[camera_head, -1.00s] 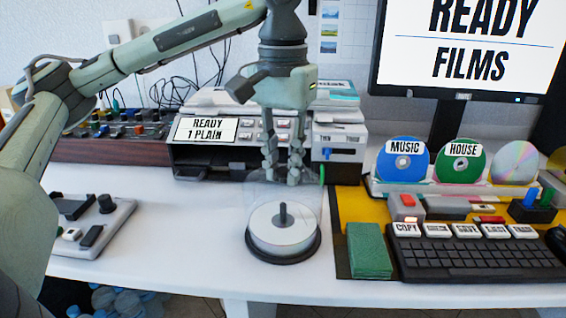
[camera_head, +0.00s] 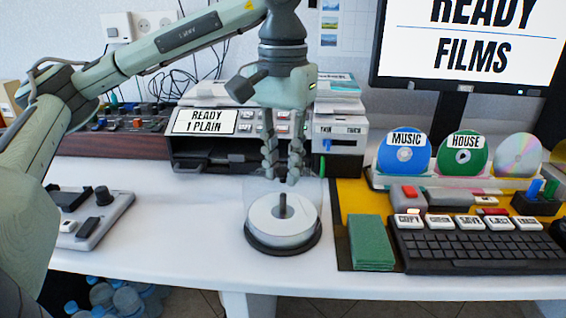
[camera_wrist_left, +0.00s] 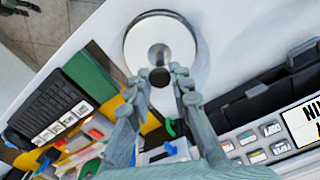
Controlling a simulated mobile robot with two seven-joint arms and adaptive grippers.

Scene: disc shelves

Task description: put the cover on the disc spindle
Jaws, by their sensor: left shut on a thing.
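The disc spindle (camera_head: 283,234) stands upright on the white table, a dark round base with pale discs around a dark centre post. It also shows in the left wrist view (camera_wrist_left: 160,35). The clear cover (camera_head: 258,190) is very faint; its side shows around and just above the discs. My left gripper (camera_head: 282,180) is shut on the top of the cover, above the spindle's post. I cannot tell if the cover's lower rim touches the base. A dark shape at the top left corner of the left wrist view looks like my right gripper (camera_wrist_left: 20,8); its fingers are unclear.
Behind the spindle stands a disc machine (camera_head: 205,135) with a label. To the right are a green stack (camera_head: 370,243), a keyboard (camera_head: 480,243) and a rack of discs (camera_head: 460,183). A control box (camera_head: 95,215) sits left. Clear table lies between.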

